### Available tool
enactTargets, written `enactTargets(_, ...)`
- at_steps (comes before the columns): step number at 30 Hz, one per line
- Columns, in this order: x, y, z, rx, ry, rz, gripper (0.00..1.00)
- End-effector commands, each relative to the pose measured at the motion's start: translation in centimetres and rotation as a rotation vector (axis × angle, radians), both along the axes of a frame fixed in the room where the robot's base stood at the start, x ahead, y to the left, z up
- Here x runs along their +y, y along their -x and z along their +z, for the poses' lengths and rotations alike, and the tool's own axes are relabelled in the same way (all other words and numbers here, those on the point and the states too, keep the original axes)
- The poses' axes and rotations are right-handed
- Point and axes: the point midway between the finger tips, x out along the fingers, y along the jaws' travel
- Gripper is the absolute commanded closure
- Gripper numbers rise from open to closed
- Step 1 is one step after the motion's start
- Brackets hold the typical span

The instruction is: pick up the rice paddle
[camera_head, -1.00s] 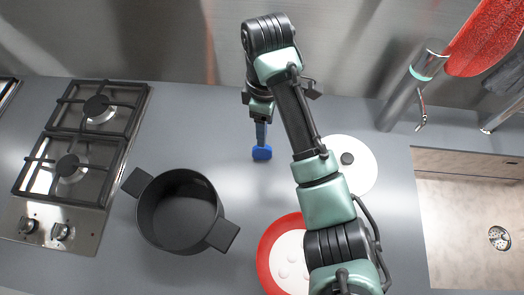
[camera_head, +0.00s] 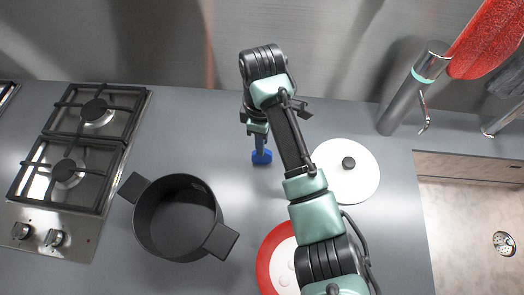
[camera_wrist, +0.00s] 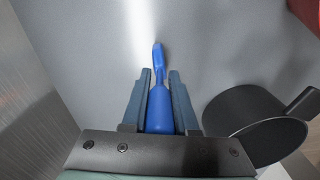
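The blue rice paddle (camera_head: 262,157) is at the back middle of the grey counter, below my gripper in the head view. In the wrist view the paddle (camera_wrist: 160,108) lies lengthwise between my two fingers, with its thinner part reaching out past the fingertips. My gripper (camera_wrist: 160,72) is open around it, one finger on each side, with narrow gaps. My gripper (camera_head: 260,145) partly hides the paddle in the head view, and contact with the counter is hard to tell.
A black pot (camera_head: 178,216) stands to the left front, beside a gas hob (camera_head: 75,150). A white lid (camera_head: 350,185) and a red-rimmed plate (camera_head: 270,262) lie to the right, partly under my arm. A tap (camera_head: 408,100) and sink (camera_head: 465,230) are further right. The back wall is close.

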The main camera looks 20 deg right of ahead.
Motion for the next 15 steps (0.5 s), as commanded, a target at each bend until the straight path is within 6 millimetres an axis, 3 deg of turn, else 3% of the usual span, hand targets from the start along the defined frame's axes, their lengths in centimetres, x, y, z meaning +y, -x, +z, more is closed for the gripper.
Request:
enactTargets(1, -0.01, -0.01, 0.02, 0.0, 0.0, 0.0, 0.83)
enactTargets(4, -0.01, -0.01, 0.03, 0.0, 0.0, 0.0, 1.0)
enactTargets(15, -0.01, -0.04, 0.13, -0.001, 0.001, 0.0, 1.0)
